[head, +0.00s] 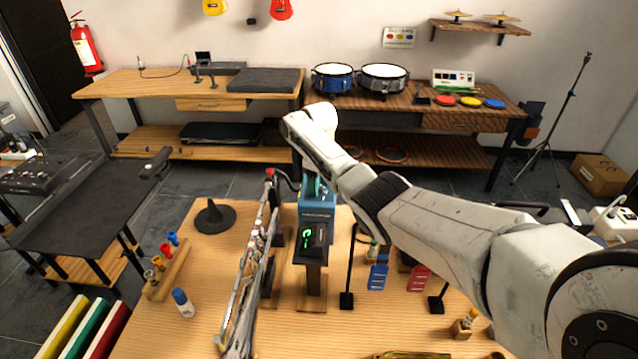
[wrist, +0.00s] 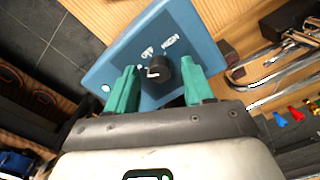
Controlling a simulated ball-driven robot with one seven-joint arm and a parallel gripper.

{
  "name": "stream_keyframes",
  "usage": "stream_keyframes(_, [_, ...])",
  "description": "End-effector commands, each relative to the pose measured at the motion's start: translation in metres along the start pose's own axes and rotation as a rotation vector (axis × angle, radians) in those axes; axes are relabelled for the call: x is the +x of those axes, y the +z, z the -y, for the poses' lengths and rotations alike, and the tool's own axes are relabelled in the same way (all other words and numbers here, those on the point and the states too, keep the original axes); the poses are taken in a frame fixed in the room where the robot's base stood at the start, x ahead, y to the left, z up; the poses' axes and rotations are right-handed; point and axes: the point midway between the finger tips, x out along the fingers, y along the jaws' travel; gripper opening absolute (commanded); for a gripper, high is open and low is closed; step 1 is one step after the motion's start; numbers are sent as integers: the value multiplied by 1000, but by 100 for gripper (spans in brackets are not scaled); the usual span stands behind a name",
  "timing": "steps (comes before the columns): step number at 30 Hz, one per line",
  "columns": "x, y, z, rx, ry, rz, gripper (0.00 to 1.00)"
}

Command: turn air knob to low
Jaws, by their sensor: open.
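The air knob (wrist: 160,70) is a round black knob with a white pointer mark, on the face of a blue box (wrist: 112,62). In the wrist view the words OFF and HIGH are printed on the face beside it; I cannot see a LOW label. The pointer mark is toward the picture's left side of the knob. My gripper (wrist: 158,67) is open, with one teal finger on each side of the knob and gaps visible. In the head view the blue box (head: 318,208) stands on the wooden table below my gripper (head: 316,186), and the knob is hidden.
A dark display on a post (head: 312,238) stands in front of the blue box. A silver wind instrument (head: 250,270) lies just left.

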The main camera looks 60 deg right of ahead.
Motion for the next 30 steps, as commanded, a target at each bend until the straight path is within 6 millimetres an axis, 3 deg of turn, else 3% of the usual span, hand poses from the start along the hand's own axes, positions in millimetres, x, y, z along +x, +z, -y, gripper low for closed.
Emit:
stream_keyframes(8, [-9, -1, 0, 0, 0, -2, 52])
stream_keyframes(21, [-86, -1, 0, -1, 1, -3, 52])
stream_keyframes(30, [-107, 0, 0, 0, 0, 0, 52])
